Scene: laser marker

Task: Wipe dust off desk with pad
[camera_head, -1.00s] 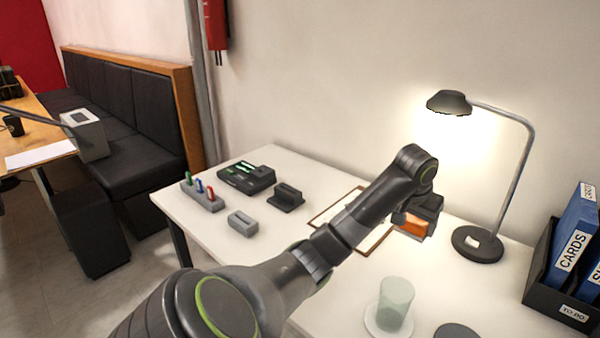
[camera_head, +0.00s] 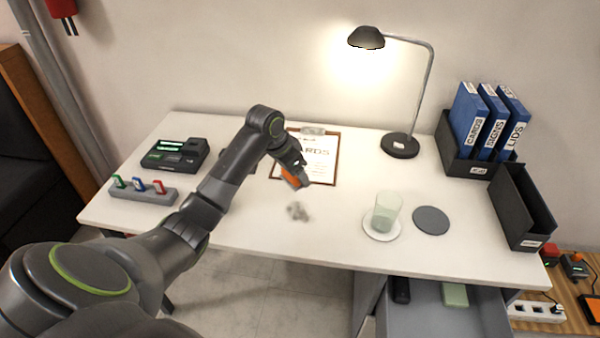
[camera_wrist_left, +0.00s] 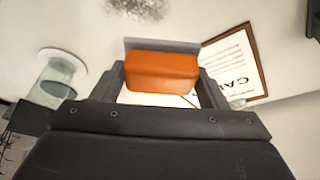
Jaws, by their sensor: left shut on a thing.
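My left gripper (camera_head: 297,168) is shut on an orange pad (camera_head: 290,179) with a grey face. In the left wrist view the pad (camera_wrist_left: 162,72) sits between the two fingers. A grey patch of dust (camera_head: 298,211) lies on the white desk (camera_head: 262,222), just in front of the pad in the head view. The dust also shows at the top edge of the left wrist view (camera_wrist_left: 140,8). The pad appears apart from the dust; its height above the desk is hard to tell. My right gripper is not in view.
A clipboard (camera_head: 325,172) lies behind the pad. A glass (camera_head: 387,211) on a white saucer (camera_head: 381,237) and a dark coaster (camera_head: 431,220) stand to the right. A lamp (camera_head: 399,146) and binders (camera_head: 468,120) are behind. An open drawer (camera_head: 425,325) lies below the front edge.

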